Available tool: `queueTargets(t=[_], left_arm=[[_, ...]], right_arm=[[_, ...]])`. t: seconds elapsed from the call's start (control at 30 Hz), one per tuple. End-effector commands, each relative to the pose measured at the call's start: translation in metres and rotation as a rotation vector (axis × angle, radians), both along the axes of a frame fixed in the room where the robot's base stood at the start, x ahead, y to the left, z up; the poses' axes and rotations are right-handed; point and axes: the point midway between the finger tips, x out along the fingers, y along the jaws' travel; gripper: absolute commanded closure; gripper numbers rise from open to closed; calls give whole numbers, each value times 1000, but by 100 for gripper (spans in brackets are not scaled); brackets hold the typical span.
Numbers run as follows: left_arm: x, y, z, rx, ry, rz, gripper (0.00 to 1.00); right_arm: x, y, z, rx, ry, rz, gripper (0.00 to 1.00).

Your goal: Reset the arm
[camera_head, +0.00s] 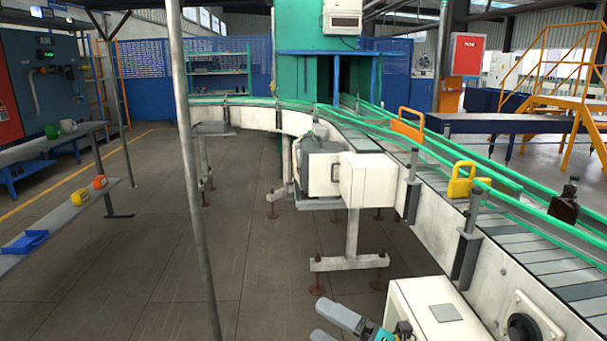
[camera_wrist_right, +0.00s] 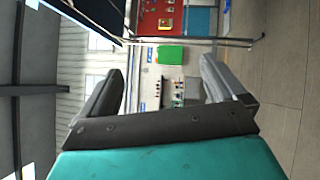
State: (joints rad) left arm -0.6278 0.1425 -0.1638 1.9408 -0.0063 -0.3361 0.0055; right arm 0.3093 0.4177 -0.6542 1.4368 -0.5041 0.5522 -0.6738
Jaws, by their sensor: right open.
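My right gripper (camera_head: 334,325) shows at the bottom edge of the head view, with its grey fingers apart and pointing left. In the right wrist view its two dark fingers (camera_wrist_right: 160,85) stand wide apart with nothing between them. It is in front of the white conveyor, over the floor, away from the bottle. A dark amber bottle (camera_head: 565,202) stands upright on the conveyor at the right. My left gripper is not in view.
The conveyor (camera_head: 530,255) with green rails runs from the right to the back. Yellow (camera_head: 461,188) and orange (camera_head: 408,132) brackets stand on it. A grey pole (camera_head: 190,180) rises at left centre. A shelf with a blue tray (camera_head: 25,241) is at left.

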Motion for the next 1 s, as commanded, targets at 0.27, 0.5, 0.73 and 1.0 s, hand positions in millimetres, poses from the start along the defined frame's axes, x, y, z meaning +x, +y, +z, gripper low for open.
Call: queueTargets(t=[0.27,0.5,0.73,1.0], left_arm=[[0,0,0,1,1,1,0],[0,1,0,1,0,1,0],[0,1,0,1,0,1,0],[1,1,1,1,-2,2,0]], right_arm=[[-49,-45,-72,501,702,-366,3],[-129,-102,-145,894,1232,-707,3],[-187,-130,-178,1092,1473,-902,3],[-195,-133,-181,1116,1501,-929,3]])
